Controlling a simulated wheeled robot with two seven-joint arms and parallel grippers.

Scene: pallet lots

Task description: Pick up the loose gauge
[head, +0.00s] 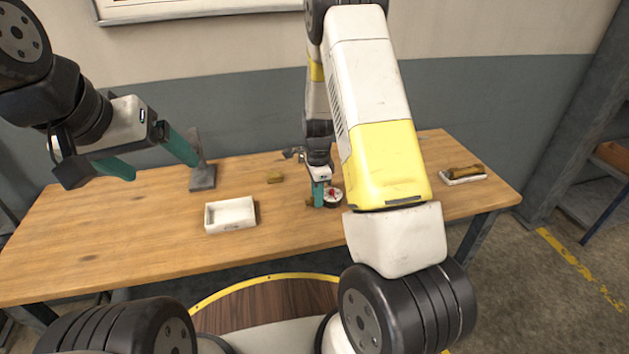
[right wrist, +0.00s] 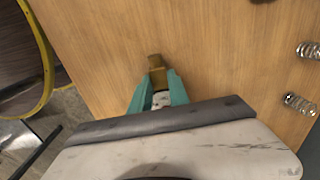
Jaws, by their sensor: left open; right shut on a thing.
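The loose gauge (head: 333,196) has a round white face with a red mark and a dark rim. It is at the middle of the wooden table, low over or on the top; I cannot tell which. My right gripper (head: 318,194) is shut on it, pointing down. In the right wrist view a brass piece (right wrist: 156,72) and a bit of white show at the teal fingers (right wrist: 158,92); the rest is hidden. My left gripper (head: 146,160) is open and empty, raised above the table's left side.
A white tray (head: 230,214) stands left of the gauge. A small brass block (head: 275,178) lies behind it. A grey metal stand (head: 202,176) is at the back left. A shallow tray (head: 463,179) with brownish pieces is at the right. Two springs (right wrist: 300,104) show in the right wrist view.

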